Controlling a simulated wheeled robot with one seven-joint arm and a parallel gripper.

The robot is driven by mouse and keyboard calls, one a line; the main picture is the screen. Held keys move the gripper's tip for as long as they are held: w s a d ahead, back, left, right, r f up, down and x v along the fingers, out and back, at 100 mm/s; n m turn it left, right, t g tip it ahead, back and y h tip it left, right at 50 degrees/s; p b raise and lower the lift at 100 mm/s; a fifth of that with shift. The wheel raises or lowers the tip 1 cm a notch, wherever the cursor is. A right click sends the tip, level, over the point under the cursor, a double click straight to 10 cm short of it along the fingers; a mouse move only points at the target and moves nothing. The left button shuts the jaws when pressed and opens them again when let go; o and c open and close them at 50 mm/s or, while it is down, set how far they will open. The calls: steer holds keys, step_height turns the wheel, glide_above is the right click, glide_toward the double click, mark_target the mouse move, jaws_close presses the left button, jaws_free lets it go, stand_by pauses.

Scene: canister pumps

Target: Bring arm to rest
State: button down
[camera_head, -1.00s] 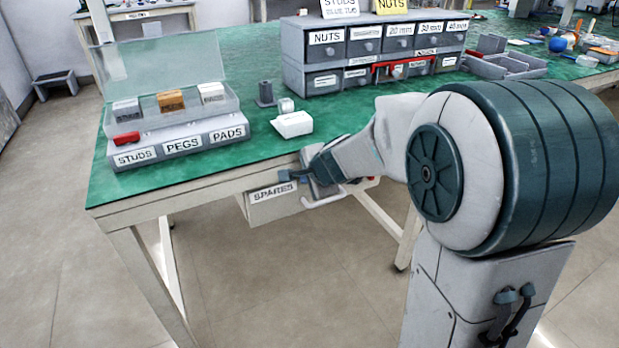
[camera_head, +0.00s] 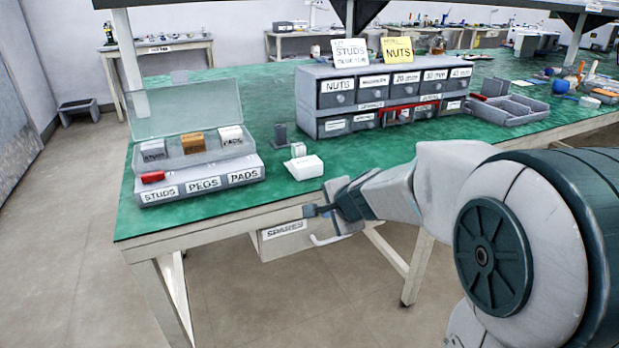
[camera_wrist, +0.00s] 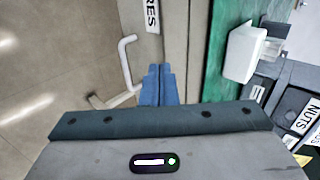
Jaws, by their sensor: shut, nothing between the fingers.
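My gripper (camera_head: 318,210) is at the front edge of the green-topped bench (camera_head: 215,215), beside the drawer labelled SPARES (camera_head: 286,231). In the wrist view my gripper (camera_wrist: 159,72) has its two blue fingers together with nothing between them. The drawer's white handle (camera_wrist: 126,65) shows to the left of the fingertips and looks apart from them. In the head view my forearm hides part of the drawer front and the bench edge.
An open-lidded box (camera_head: 200,180) labelled STUDS, PEGS and PADS stands at the bench's left.

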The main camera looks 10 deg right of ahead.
steer(key=s+a+r+n+g+p, duration=0.25)
steer(key=s+r+n+p, duration=0.45)
steer(key=s+r+p, duration=0.55)
steer(key=s+d+r+n+g+h+p, duration=0.1)
steer(key=s+d+r+n+p, duration=0.2)
steer(key=s+r+p, duration=0.3)
steer(key=s+d+r+n+g+h+p, duration=0.2)
steer(key=s+d+r+n+p, duration=0.1)
steer(key=s+r+p, duration=0.3)
steer(key=shift+s+d+r+n+p, duration=0.35)
steer(key=shift+d+n+p, duration=0.1)
steer(key=shift+p, duration=0.4)
steer(key=shift+g, duration=0.25)
